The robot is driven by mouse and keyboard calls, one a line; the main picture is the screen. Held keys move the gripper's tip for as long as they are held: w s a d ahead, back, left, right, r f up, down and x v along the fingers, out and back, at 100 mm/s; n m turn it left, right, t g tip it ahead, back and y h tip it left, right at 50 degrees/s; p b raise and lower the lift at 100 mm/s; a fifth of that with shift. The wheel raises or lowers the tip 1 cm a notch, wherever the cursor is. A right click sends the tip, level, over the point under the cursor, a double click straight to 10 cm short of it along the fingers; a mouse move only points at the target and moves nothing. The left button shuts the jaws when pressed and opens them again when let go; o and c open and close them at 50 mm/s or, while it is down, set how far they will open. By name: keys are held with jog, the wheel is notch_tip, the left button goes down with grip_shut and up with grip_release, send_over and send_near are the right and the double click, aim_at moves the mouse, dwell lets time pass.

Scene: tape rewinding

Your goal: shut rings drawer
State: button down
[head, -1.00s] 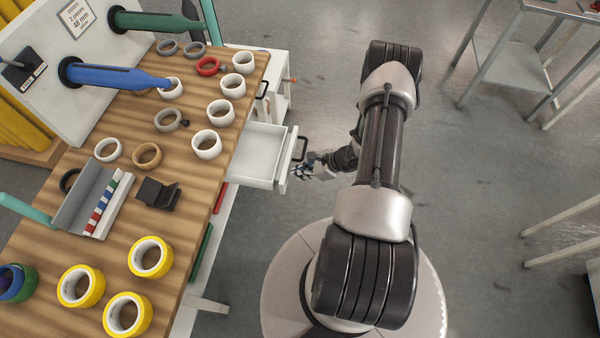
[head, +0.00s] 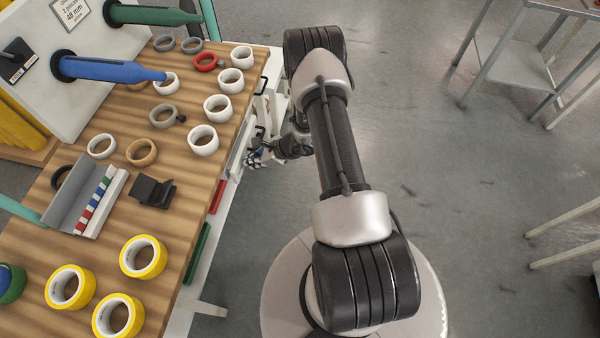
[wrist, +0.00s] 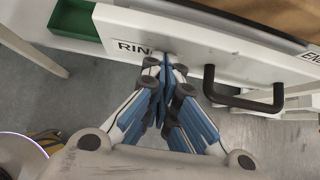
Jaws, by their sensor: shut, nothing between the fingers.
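The rings drawer's white front (wrist: 205,40) fills the top of the wrist view, with the letters "RIN" partly covered by my gripper. Its black handle (wrist: 245,103) is to the right of the fingers. The gripper also shows in the head view (head: 257,160). Any small remaining gap is hard to tell.
The wooden bench top (head: 165,215) holds several tape rolls, a blue spindle (head: 110,72) and a green spindle (head: 150,15). A green bin (wrist: 75,18) is left of the drawer front. Open floor lies right of my arm.

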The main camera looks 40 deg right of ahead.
aim_at(242, 158)
jog(key=w+a, duration=0.1)
jog(key=w, duration=0.1)
jog(key=w+a+b, duration=0.1)
jog(key=a, duration=0.1)
jog(key=shift+w+a, duration=0.15)
jog(key=shift+w, duration=0.2)
jog(key=shift+w+a+r, duration=0.1)
jog(key=shift+w+a, duration=0.25)
jog(key=shift+w, duration=0.15)
